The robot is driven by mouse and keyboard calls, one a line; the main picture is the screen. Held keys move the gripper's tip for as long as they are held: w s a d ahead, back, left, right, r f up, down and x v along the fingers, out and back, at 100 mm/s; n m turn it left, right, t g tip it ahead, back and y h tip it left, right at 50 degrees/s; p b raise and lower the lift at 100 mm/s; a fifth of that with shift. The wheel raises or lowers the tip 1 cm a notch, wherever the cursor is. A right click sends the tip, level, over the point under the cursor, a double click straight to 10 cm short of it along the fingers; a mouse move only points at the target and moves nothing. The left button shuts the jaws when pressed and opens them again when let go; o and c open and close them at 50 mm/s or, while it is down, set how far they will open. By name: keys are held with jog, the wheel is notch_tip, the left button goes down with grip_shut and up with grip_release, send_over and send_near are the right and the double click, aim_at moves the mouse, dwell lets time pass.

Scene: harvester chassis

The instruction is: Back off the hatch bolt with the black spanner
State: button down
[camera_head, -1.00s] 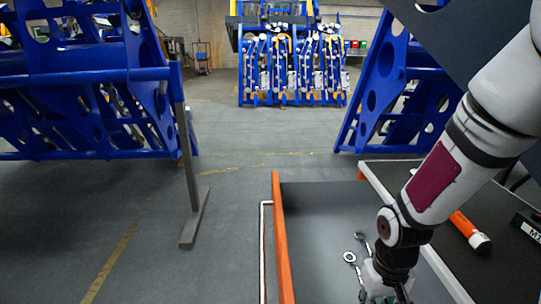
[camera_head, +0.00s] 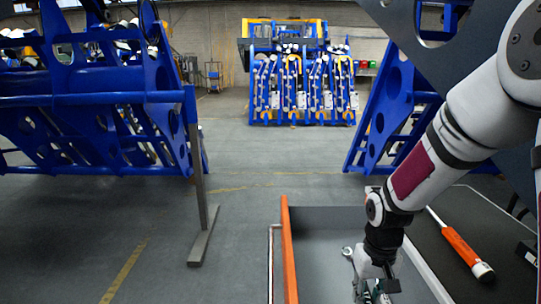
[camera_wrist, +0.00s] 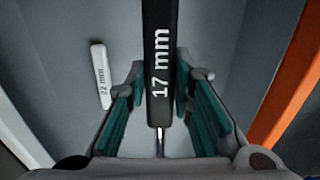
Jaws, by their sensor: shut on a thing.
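The black spanner (camera_wrist: 162,60), marked "17 mm", lies between the teal-padded fingers of my gripper (camera_wrist: 163,96) in the wrist view. My gripper is shut on its handle. In the head view my gripper (camera_head: 372,290) is low in the open drawer, at the bottom edge of the picture, and hides most of what it holds. A pale spanner marked "22 mm" (camera_wrist: 101,75) lies left of the gripper in the wrist view. A spanner's ring end (camera_head: 347,252) shows beside my gripper in the head view. I cannot make out the hatch bolt.
The drawer (camera_head: 320,255) has an orange edge (camera_head: 289,250) on its left. An orange-handled tool (camera_head: 462,250) lies on the dark top to the right.

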jog(key=w+a+f+b, duration=0.1)
jog(key=w+f, duration=0.1)
jog(key=w+f+b, duration=0.1)
jog(key=w+f, duration=0.1)
jog(key=f, duration=0.1)
jog(key=w+a+f+b, duration=0.1)
jog(key=w+f, duration=0.2)
jog(key=shift+a+b, duration=0.35)
jog(key=shift+b, duration=0.05)
